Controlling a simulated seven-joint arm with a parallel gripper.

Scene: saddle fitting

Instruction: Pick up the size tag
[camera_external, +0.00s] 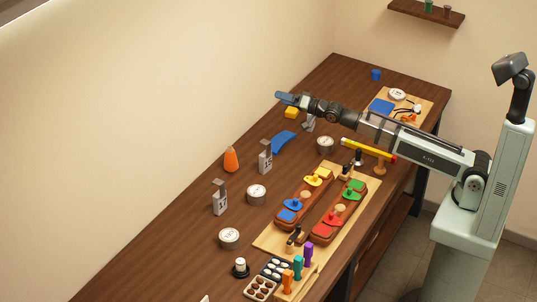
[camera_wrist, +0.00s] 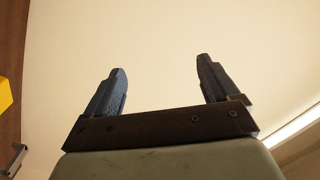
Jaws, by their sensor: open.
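Grey upright pieces with numbered white faces stand on the table in the external view; these look like size tags. One is marked 17 (camera_external: 220,199) and another looks like 15 (camera_external: 265,159). A third grey piece (camera_external: 309,124) stands just below my forearm, partly hidden, its number unreadable. I cannot tell which one is meant. My gripper (camera_external: 284,97) is open and empty, raised over the table's far left part and pointing toward the wall. In the wrist view my open gripper (camera_wrist: 160,78) has only bare wall between its fingers.
A yellow block (camera_external: 292,112) and a blue curved piece (camera_external: 283,142) lie near the third grey piece. A yellow bar (camera_external: 368,149) lies right of centre.

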